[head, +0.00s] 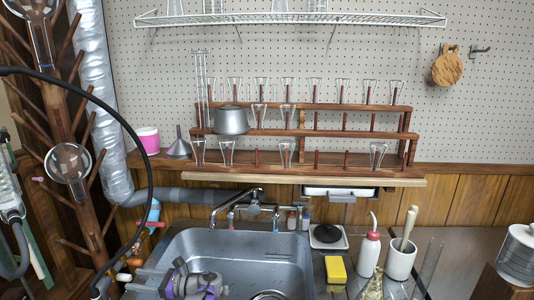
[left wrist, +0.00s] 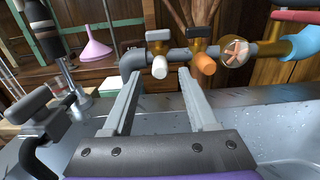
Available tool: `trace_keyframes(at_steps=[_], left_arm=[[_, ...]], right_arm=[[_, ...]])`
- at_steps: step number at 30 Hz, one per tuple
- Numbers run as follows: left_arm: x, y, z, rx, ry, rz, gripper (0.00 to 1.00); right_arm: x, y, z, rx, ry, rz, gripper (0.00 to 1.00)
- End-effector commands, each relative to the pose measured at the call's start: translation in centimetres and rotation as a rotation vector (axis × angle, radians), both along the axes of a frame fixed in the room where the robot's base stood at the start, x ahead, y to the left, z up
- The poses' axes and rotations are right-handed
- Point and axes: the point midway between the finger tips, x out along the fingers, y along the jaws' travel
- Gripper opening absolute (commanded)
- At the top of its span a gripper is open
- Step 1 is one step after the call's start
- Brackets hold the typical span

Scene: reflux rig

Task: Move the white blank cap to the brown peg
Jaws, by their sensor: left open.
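The white cap (left wrist: 160,67) sits on the end of a short outlet under a brass valve in the left wrist view. In the head view it shows small at the lower left (head: 123,277). My left gripper (head: 134,280) is open; its fingertips (left wrist: 161,74) stand apart on either side of the white cap in the picture, and I cannot tell how near they are. Wooden brown pegs (head: 82,91) stick out of a tall post at the left; reddish-brown pegs (head: 257,158) stand on the wall rack. Which peg is the named one I cannot tell. My right gripper is not in view.
An orange cap (left wrist: 205,64) sits right beside the white one. The steel sink (head: 250,252) lies below. A black hose (head: 148,140) arcs across the left side. Glass flasks (head: 70,161) hang on the post.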

Motion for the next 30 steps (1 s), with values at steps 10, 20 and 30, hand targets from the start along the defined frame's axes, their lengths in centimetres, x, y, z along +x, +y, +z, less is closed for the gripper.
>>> trace_keyframes(at_steps=[10,20,30], left_arm=[[0.2,2.2,0.0,0.0,0.0,0.0,0.59],[0.2,2.2,0.0,0.0,0.0,-0.001,0.59],[0.2,2.2,-0.1,0.0,0.0,-0.001,0.59]], right_arm=[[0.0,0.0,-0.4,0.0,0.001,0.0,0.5],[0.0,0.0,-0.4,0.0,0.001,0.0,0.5],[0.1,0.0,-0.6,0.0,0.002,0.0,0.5]])
